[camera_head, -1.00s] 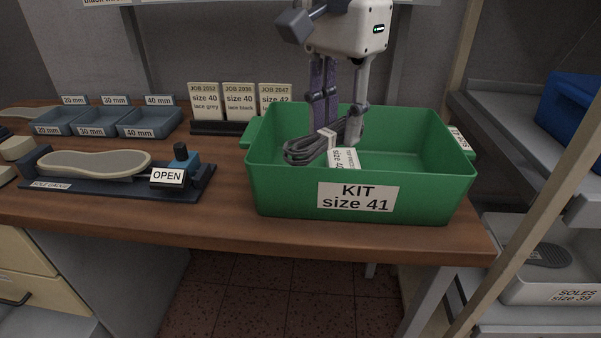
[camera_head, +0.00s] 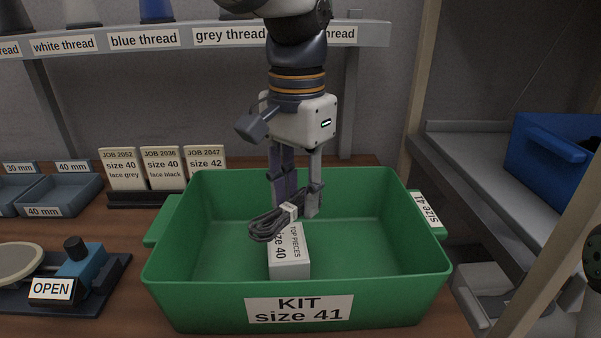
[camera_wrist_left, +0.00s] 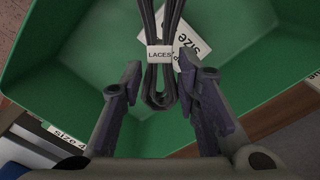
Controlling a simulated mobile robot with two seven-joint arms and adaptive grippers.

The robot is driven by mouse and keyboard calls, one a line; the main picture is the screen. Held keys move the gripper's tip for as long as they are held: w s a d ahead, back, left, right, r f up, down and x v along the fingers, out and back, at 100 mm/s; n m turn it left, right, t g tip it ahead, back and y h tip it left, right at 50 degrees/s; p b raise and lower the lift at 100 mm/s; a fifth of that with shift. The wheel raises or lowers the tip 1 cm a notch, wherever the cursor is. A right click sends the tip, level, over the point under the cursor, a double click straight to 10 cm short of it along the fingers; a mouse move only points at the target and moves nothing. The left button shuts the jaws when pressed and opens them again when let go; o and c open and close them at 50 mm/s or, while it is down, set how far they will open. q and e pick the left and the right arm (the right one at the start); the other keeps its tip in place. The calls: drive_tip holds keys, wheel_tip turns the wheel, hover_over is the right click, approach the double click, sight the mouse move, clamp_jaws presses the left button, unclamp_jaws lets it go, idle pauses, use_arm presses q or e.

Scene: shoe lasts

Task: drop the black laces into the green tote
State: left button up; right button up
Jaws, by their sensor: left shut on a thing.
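The black laces (camera_head: 270,224) are a dark bundle with a white band. In the left wrist view the laces (camera_wrist_left: 159,80) hang between the two fingers, and the band reads LACES. My left gripper (camera_head: 297,205) points down inside the opening of the green tote (camera_head: 160,285) and is shut on the bundle. The tote, labelled KIT size 41, stands on the bench and also fills much of the left wrist view (camera_wrist_left: 75,60). The bundle is over a white box; I cannot tell whether they touch. My right gripper is not in view.
The white top pieces box (camera_head: 289,267), size 40, is in the tote. Job cards (camera_head: 162,170) stand behind it to the left. A sole gauge (camera_head: 85,285) marked OPEN is at left. A thread shelf (camera_head: 200,40) runs above. A wooden post (camera_head: 425,95) stands at right.

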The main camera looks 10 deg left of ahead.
sight(298, 200)
use_arm(q)
drive_tip(key=o, duration=1.1)
drive_tip(key=shift+o, duration=0.2)
wheel_tip(298, 200, up, 12)
